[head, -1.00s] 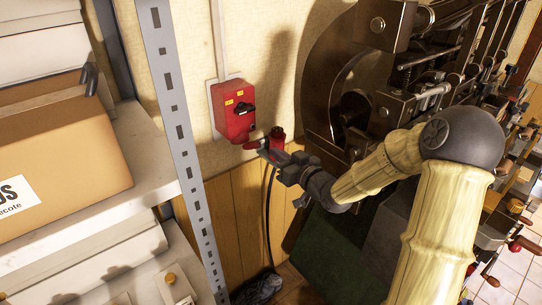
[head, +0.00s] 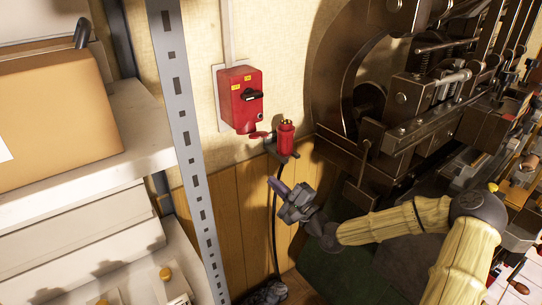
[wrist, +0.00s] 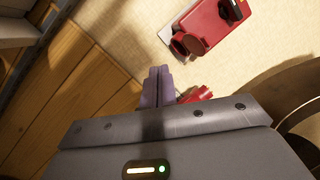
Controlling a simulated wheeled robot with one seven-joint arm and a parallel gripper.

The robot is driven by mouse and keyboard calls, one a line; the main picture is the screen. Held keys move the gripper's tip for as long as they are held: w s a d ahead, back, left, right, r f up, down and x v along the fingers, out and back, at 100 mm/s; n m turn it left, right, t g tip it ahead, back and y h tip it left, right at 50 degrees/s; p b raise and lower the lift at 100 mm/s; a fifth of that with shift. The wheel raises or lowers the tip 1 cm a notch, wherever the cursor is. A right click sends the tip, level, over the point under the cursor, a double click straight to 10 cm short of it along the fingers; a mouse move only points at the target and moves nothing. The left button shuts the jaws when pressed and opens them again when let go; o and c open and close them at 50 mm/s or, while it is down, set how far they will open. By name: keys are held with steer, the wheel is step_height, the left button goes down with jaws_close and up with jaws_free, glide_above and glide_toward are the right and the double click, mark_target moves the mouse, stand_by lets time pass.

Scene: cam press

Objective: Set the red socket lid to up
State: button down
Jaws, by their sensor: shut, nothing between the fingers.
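The red socket box (head: 240,98) is fixed to the wall, with a black rotary switch on its front. Its red lid (head: 260,134) shows as a small flap sticking out at the lower edge; its exact angle is hard to tell. The box also shows in the wrist view (wrist: 215,22), with a rounded red part at its lower end. My gripper (head: 276,185) is below and slightly right of the lid, apart from it. Its purple fingers (wrist: 157,85) are together and empty.
A red plug (head: 286,138) stands upright on a small wall bracket, between my gripper and the box's right side, with a black cable hanging down. A metal shelf post (head: 180,100) stands left. The large dark press (head: 400,95) crowds the right.

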steer(key=d+m+t+b, duration=0.1)
steer(key=m, duration=0.3)
steer(key=d+f+m+t+b, duration=0.1)
steer(key=m+b, duration=0.1)
steer(key=m, duration=0.3)
steer(key=d+m+t+b, duration=0.1)
steer(key=d+m+t, duration=0.1)
steer(key=m, duration=0.3)
steer(key=shift+d+f, duration=0.1)
steer(key=shift+f, duration=0.2)
steer(key=p, duration=0.2)
glide_toward(259, 135)
steer(key=w+f, duration=0.2)
steer(key=w, duration=0.1)
steer(key=r, duration=0.1)
steer(key=a+r+p, duration=0.1)
steer(key=r, duration=0.1)
steer(key=w+r, duration=0.1)
steer(key=shift+w+a+r, duration=0.15)
steer(key=shift+a, duration=0.25)
